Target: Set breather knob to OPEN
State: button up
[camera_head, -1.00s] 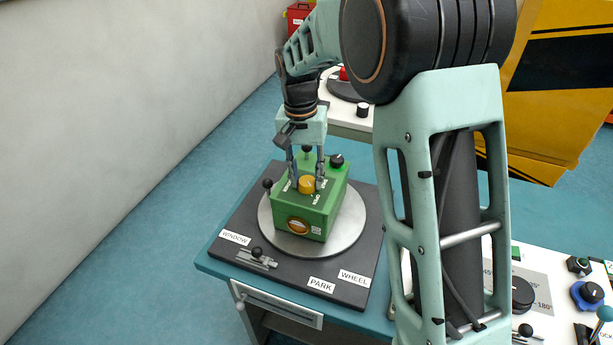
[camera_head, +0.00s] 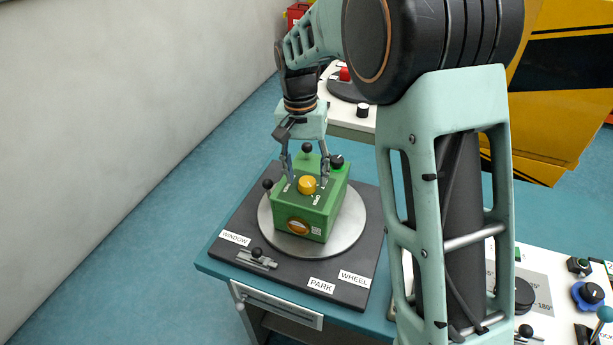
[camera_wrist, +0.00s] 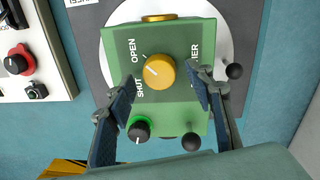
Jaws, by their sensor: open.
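The yellow breather knob (camera_head: 307,185) sits on top of the green box (camera_head: 318,222). The SHUT label (camera_wrist: 139,88) is below OPEN, partly behind a finger. My gripper (camera_head: 306,182) is open above the box, with one finger on each side of the knob. In the wrist view, the fingers of my gripper (camera_wrist: 163,82) stand apart from the knob, with clear gaps.
The box stands on a round metal plate (camera_head: 352,217) on a dark board (camera_head: 225,222) labelled WINDOW, PARK and WHEEL. A black knob (camera_wrist: 139,130) with a green ring and black ball handles (camera_wrist: 191,142) are close to my fingers. A control panel (camera_wrist: 40,60) lies left in the wrist view.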

aim_at(303, 180)
notch_tip(303, 180, up, 11)
jog(key=shift+a+f, duration=0.15)
jog(key=shift+a, duration=0.2)
jog(key=shift+w, duration=0.1)
